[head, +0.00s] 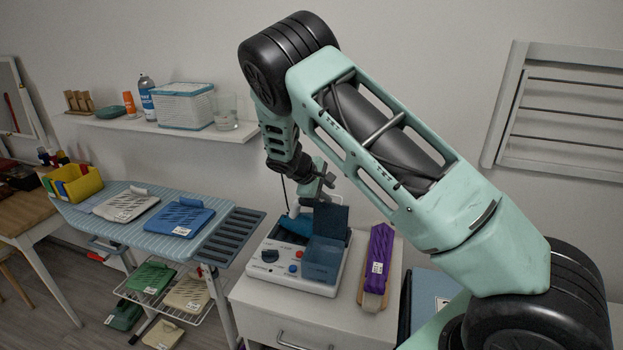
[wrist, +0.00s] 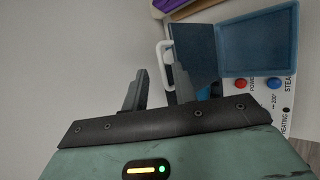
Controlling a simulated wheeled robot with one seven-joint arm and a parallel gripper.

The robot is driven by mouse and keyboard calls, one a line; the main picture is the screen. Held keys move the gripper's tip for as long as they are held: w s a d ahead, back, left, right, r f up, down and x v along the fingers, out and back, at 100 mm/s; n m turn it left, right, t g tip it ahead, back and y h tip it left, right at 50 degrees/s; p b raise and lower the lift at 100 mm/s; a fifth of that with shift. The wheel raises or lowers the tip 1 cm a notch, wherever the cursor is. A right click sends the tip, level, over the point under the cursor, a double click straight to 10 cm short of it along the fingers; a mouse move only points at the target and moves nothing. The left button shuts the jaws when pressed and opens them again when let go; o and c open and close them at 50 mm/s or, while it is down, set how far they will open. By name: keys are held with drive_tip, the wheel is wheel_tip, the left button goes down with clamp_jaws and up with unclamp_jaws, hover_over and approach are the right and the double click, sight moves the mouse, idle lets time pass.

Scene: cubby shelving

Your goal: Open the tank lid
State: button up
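The dark blue tank (head: 322,262) sits on the white steam station (head: 262,272). Its lid (head: 330,218) stands raised at the back of the tank. In the wrist view the lid (wrist: 194,48) is the darker panel, beside the lighter-rimmed tank (wrist: 258,42). A white loop handle (wrist: 161,52) sticks out from the lid's left side. My gripper (wrist: 158,90) is open, its fingers apart on either side of the handle's lower end; the right finger overlaps the lid. I cannot tell whether they touch. In the head view my gripper (head: 322,186) is small, just above the lid.
A purple sleeve board (head: 378,256) lies right of the station on the white cabinet (head: 285,318). The blue-striped ironing board (head: 130,222) with folded cloths is to the left. A wall shelf (head: 165,125) with a basket and bottles is behind.

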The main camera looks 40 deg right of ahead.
drive_tip(key=b+v, duration=0.4)
drive_tip(key=v, duration=1.2)
drive_tip(key=shift+b, duration=0.35)
drive_tip(key=shift+a, duration=0.1)
